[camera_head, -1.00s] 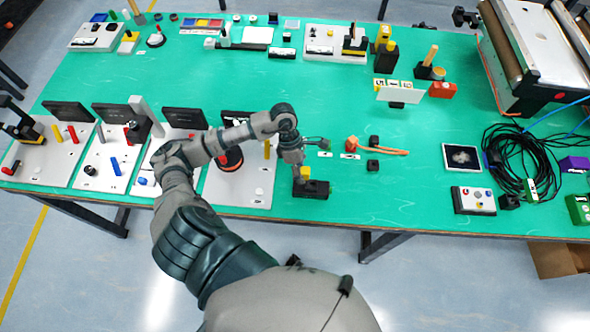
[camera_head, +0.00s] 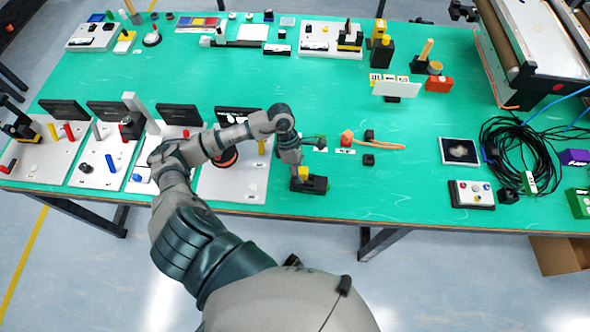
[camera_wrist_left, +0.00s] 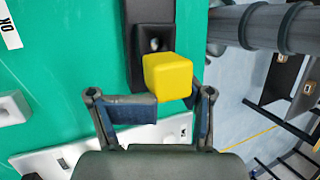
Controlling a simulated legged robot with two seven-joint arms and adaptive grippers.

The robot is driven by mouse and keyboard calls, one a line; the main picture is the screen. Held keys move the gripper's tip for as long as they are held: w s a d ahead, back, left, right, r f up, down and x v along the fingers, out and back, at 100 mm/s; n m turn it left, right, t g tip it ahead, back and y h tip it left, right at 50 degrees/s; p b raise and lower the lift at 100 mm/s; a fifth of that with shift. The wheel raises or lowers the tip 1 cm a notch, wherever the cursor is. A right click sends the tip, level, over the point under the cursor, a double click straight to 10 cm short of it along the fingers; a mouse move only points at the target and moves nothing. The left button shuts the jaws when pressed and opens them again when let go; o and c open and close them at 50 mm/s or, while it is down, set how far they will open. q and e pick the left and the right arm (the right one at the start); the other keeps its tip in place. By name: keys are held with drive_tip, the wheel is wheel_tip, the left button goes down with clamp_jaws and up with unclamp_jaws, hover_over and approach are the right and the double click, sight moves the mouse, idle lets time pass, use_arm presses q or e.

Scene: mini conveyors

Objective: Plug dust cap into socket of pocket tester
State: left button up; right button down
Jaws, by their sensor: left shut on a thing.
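The dust cap looks like a yellow block (camera_wrist_left: 167,76); in the head view it is the small yellow patch (camera_head: 303,173). My left gripper (camera_head: 297,170) is shut on it; in the wrist view the fingers (camera_wrist_left: 178,104) meet its near end. The pocket tester looks like a black box lying on the table (camera_head: 318,185); in the wrist view its body (camera_wrist_left: 150,12) shows a round dark socket just beyond the cap. The cap is over the tester, beside the socket's visible opening in that view. Whether they touch is hidden. My right gripper is not in view.
A coil of black cable (camera_head: 520,150) lies further right. The table's front edge is close to the tester.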

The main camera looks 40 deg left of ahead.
use_arm(q)
drive_tip(key=shift+d+f, duration=0.15)
drive_tip(key=shift+d, duration=0.1)
drive_tip(key=shift+a+f, duration=0.25)
drive_tip(key=shift+a, duration=0.9)
drive_tip(key=o, duration=1.5)
drive_tip(key=shift+a+f, duration=0.1)
drive_tip(key=shift+a, duration=0.3)
drive_tip(key=shift+c, duration=0.2)
drive_tip(key=shift+o, duration=0.6)
drive_tip(key=shift+d, duration=0.2)
drive_tip(key=shift+d+r, duration=0.15)
drive_tip(key=shift+d, duration=0.45)
drive_tip(key=shift+d+r, duration=0.15)
drive_tip(key=shift+d, duration=0.4)
drive_tip(key=shift+a, duration=0.4)
drive_tip(key=v, duration=1.1)
drive_tip(key=shift+a+r, duration=0.15)
drive_tip(key=shift+r, duration=0.2)
